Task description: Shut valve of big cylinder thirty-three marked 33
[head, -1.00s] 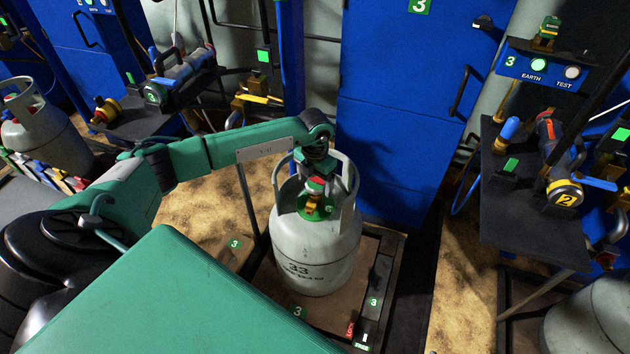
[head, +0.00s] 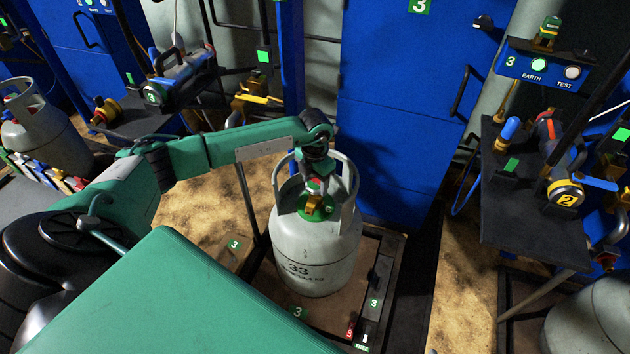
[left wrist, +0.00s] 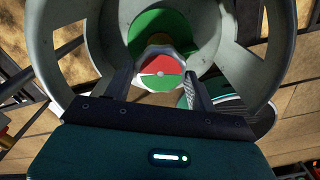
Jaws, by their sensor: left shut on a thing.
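The big grey cylinder marked 33 (head: 314,250) stands upright on a low platform in the middle of the head view. Its valve has a round knob, seen in the left wrist view with a red and green face (left wrist: 160,73) and a pale rim. My left gripper (head: 315,178) reaches down inside the cylinder's collar (head: 349,181). In the left wrist view its two fingers (left wrist: 158,88) are on either side of the knob and shut on it. A brass fitting (head: 314,208) and a green disc show below the gripper. My right gripper is not in view.
The platform (head: 375,262) carries green labels marked 3 and a small red tag. A blue cabinet (head: 400,120) stands behind the cylinder. A dark shelf (head: 520,225) with a tool marked 2 is at right. Another grey cylinder (head: 45,135) stands at far left.

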